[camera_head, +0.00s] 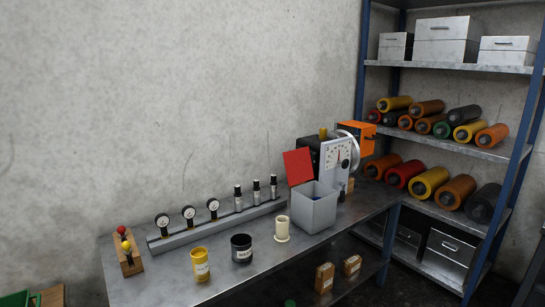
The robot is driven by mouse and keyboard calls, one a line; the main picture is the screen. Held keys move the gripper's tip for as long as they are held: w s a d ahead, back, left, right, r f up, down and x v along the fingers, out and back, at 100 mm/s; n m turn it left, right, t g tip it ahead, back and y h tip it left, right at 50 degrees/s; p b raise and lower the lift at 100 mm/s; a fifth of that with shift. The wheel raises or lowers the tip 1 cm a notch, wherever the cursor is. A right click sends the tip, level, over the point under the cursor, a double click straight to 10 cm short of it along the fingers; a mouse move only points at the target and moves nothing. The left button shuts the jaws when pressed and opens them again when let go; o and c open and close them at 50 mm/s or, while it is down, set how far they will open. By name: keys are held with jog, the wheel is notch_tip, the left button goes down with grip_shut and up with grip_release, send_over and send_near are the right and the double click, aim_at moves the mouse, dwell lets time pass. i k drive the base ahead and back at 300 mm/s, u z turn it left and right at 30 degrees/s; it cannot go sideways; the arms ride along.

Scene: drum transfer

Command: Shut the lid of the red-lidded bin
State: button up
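The red-lidded bin (316,212) is a grey open-topped box near the right part of the metal workbench. Its red lid (298,167) stands raised at the back left of the bin's rim, so the bin is open. Something blue shows inside the bin, but it is too small to make out. My gripper is not in this view.
A cream cylinder (282,229) stands just left of the bin. A black jar (241,248) and a yellow jar (200,265) stand farther left. A gauge manifold (226,222) runs along the wall. A dial machine (337,153) stands behind the bin.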

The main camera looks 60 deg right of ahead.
aim_at(297, 162)
jog(key=u, duration=0.25)
jog(key=k, duration=1.6)
jog(key=z, duration=0.95)
jog(key=i, duration=1)
